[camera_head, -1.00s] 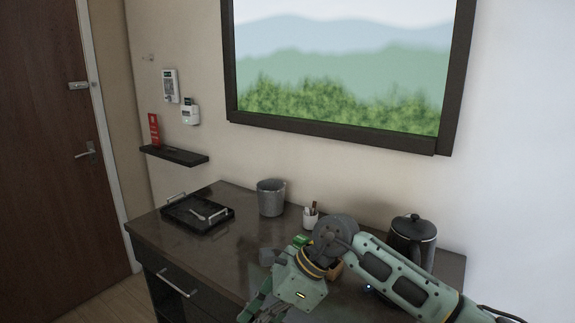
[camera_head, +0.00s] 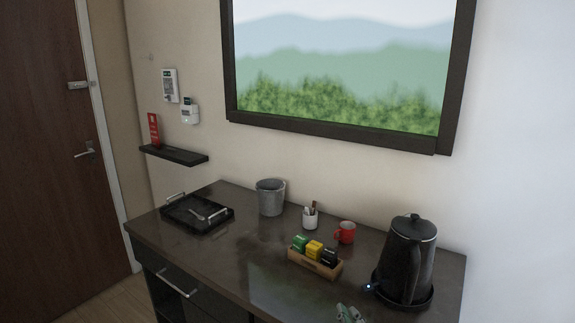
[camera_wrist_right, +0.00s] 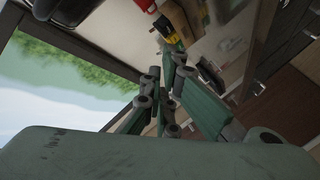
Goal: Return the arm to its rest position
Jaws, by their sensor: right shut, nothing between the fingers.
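My right gripper (camera_head: 349,313) shows only as a small green tip at the bottom edge of the head view, by the front edge of the vanity. In the wrist view its green and grey fingers (camera_wrist_right: 168,75) are shut with nothing between them. The rest of my right arm is out of the head view. My left gripper is not in view.
On the dark vanity top (camera_head: 235,255) are a black tray (camera_head: 178,222), grey bucket (camera_head: 271,198), white cup (camera_head: 310,218), red mug (camera_head: 345,232), wooden box of packets (camera_head: 312,265) and black kettle (camera_head: 408,262). The front middle is clear.

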